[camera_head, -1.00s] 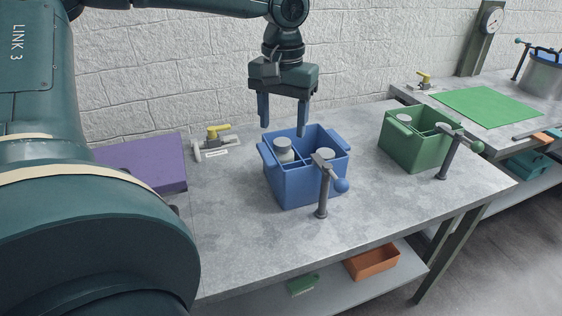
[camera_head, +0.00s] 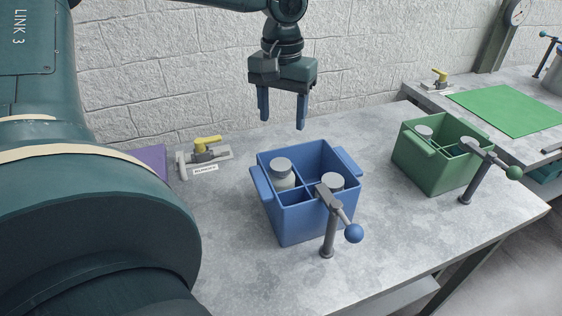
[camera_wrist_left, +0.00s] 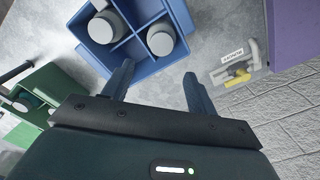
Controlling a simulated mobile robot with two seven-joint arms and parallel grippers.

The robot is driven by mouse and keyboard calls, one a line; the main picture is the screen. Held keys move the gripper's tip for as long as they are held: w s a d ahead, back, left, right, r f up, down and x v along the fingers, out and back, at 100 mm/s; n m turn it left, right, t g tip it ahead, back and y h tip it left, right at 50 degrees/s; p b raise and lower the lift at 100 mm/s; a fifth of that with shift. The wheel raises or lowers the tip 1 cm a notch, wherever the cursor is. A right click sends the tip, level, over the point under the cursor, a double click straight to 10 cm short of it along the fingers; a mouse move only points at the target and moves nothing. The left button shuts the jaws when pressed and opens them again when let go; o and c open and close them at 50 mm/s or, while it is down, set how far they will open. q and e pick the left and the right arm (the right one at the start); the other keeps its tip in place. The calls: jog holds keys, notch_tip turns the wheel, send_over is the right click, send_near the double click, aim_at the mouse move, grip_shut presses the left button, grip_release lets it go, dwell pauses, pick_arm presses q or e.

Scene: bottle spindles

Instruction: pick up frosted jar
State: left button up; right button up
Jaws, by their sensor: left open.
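A blue divided crate (camera_head: 284,222) stands on the grey workbench and holds two jars with grey lids. One pale, whitish jar (camera_head: 282,174) stands in the left back compartment. The other jar (camera_head: 333,181) sits lower in a right compartment, mostly hidden by the crate walls. I cannot tell for certain which is the frosted one. My left gripper (camera_head: 282,118) is open and empty, pointing down above and behind the crate. In the wrist view its fingers (camera_wrist_left: 157,85) are apart, and the crate (camera_wrist_left: 157,62) lies beyond them. My right gripper is not in view.
A grey post with a blue knob (camera_head: 354,233) stands in front of the crate. A green crate (camera_head: 428,174) with jars and a similar post (camera_head: 475,178) is on the right. Bare bench lies between the crates.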

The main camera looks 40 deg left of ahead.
pick_arm(q)
send_over(281, 164)
notch_tip(281, 164, down, 5)
jog(key=shift+d+f, duration=0.1)
jog(key=shift+d, duration=0.05)
jog(key=f, duration=0.6)
jog(key=shift+a+f+b, duration=0.15)
jog(key=shift+a+b, duration=0.05)
jog(key=shift+b, duration=0.15)
jog(key=shift+c, duration=0.6)
jog(key=c, duration=1)
jog(key=shift+c, duration=0.6)
jog(key=shift+r, duration=0.2)
